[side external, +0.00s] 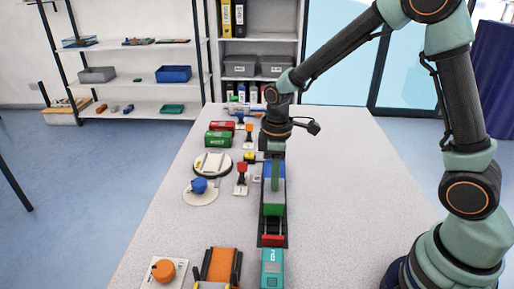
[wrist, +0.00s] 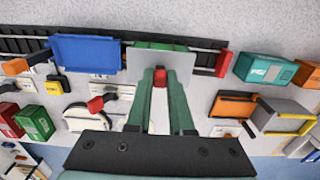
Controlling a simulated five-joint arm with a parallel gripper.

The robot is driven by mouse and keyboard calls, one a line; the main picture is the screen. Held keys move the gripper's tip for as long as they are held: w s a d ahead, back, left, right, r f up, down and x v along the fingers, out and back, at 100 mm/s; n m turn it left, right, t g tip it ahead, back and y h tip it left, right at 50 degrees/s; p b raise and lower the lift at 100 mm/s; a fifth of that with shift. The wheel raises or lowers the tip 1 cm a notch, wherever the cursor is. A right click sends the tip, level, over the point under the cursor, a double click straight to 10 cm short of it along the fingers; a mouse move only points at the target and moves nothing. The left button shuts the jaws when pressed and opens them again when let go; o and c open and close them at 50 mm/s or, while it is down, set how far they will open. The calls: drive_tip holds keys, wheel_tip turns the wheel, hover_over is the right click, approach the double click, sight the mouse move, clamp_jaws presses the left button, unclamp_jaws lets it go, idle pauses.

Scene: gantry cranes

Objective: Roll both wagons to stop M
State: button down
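A blue wagon (wrist: 85,54) stands on the dark track (wrist: 20,42) in the wrist view. To its right, a second body with a grey plate (wrist: 172,63) and a green edge behind it is partly hidden by my fingers. In the side view, the blue body (side external: 275,187) and a green body (side external: 273,209) are in line on the track. My gripper (wrist: 161,76) has its green fingers down at the grey plate, with a small red piece between the tips. Whether they press on it is unclear. I cannot read which stop label is M.
A red end stop (wrist: 222,63) is at the track's right end, and a teal box (wrist: 263,69) lies beyond it. The table right of the track is clear.

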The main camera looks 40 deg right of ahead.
drive_tip(key=shift+w+d, duration=0.1)
drive_tip(key=shift+w+d+r, duration=0.1)
drive_tip(key=shift+w+d, duration=5.5)
drive_tip(key=shift+w, duration=0.2)
drive_tip(key=c, duration=0.7)
unclamp_jaws()
drive_tip(key=shift+s, duration=0.1)
wheel_tip(320, 180, up, 7)
drive_tip(key=shift+f, duration=0.1)
